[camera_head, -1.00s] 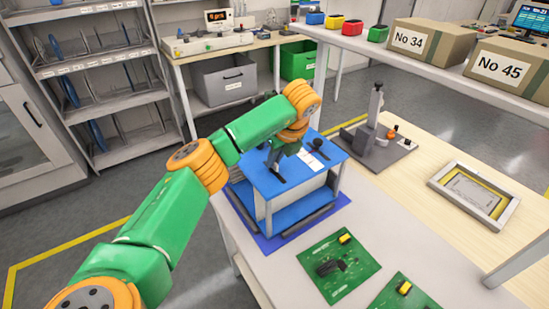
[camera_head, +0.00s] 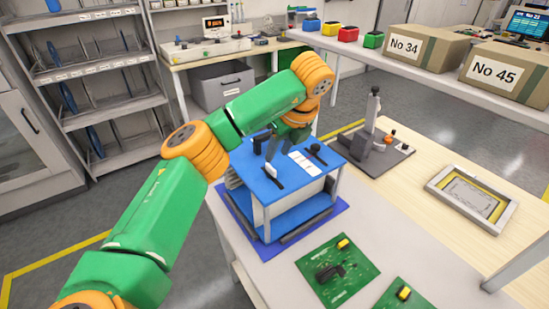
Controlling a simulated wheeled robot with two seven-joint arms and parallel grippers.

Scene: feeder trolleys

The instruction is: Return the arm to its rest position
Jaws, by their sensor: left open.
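My left arm comes in from the lower left, with green links and orange joints. It bends over the blue feeder trolley. My left gripper (camera_head: 272,158) is partly hidden behind the arm's wrist; its dark fingers are open and empty, over or just behind the trolley's top. The blue feeder trolley (camera_head: 262,185) stands on a blue mat (camera_head: 325,222) at the table's left edge. Its top bears a dark slot with a white-and-dark lever, a white label and a black knob. I cannot tell whether the fingers touch the trolley. My right gripper is not in view.
Two green circuit boards (camera_head: 357,277) lie on the white table (camera_head: 300,285) in front. A grey stand (camera_head: 377,145) and a framed tray (camera_head: 473,198) are on the wooden table behind. Boxes (camera_head: 424,47) line a raised shelf. A wire rack (camera_head: 100,80) is at left.

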